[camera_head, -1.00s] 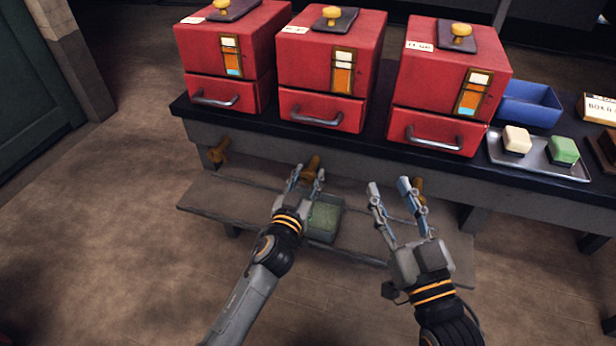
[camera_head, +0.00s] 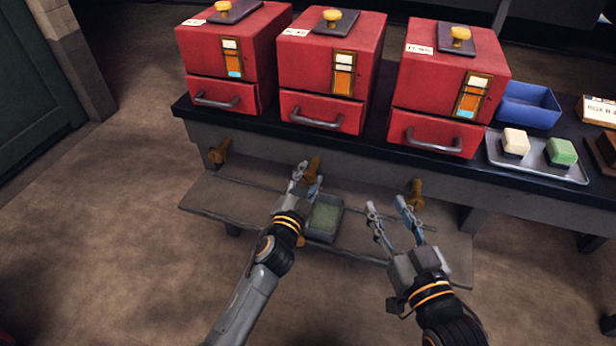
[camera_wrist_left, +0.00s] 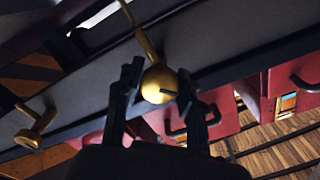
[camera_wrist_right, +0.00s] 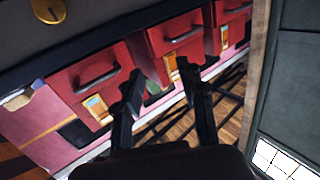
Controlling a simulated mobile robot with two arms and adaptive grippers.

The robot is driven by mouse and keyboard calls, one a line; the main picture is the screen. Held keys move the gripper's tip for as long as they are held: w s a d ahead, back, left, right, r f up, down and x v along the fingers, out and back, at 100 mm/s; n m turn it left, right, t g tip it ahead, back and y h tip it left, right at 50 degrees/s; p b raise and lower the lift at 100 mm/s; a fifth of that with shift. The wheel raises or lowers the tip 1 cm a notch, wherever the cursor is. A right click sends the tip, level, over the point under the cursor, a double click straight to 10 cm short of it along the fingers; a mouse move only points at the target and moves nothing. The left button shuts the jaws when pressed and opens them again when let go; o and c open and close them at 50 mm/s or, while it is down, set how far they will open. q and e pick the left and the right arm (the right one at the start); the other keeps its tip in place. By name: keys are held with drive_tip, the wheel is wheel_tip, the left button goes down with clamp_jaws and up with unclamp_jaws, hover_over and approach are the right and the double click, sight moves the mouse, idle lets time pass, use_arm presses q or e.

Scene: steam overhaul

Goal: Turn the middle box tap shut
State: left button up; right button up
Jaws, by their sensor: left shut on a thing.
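The middle box (camera_head: 331,60) is red, with a drawer and a handle, and stands on the dark bench top. Its brass tap (camera_head: 312,168) sticks out of the bench front below it. My left gripper (camera_head: 306,179) is at this tap, its fingers on either side. In the left wrist view the round brass tap end (camera_wrist_left: 159,84) sits between the fingertips, and my left gripper is shut on it. My right gripper (camera_head: 388,207) is open and empty, below and left of the right tap (camera_head: 416,194). The left tap (camera_head: 219,151) is free.
A low shelf (camera_head: 240,206) runs under the taps and carries a grey tray (camera_head: 338,221) with a green pad. Left (camera_head: 232,55) and right (camera_head: 452,85) red boxes flank the middle one. A blue bin (camera_head: 530,104) and metal tray (camera_head: 548,168) are at right.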

use_arm(q)
drive_tip(key=m, duration=0.4)
drive_tip(key=shift+m, duration=2.5)
use_arm(e)
drive_tip(key=shift+s+d+f+g, duration=0.15)
drive_tip(key=shift+f+g, duration=0.25)
drive_tip(key=shift+f, duration=0.25)
drive_tip(key=shift+s+d+f+g, duration=0.1)
drive_tip(key=shift+f+g, duration=0.3)
drive_tip(key=shift+f, duration=0.2)
use_arm(q)
drive_tip(key=shift+m, duration=0.3)
use_arm(e)
drive_tip(key=shift+w, duration=0.1)
drive_tip(key=shift+r, duration=0.1)
use_arm(q)
drive_tip(key=o, duration=1.2)
drive_tip(key=shift+r, duration=0.1)
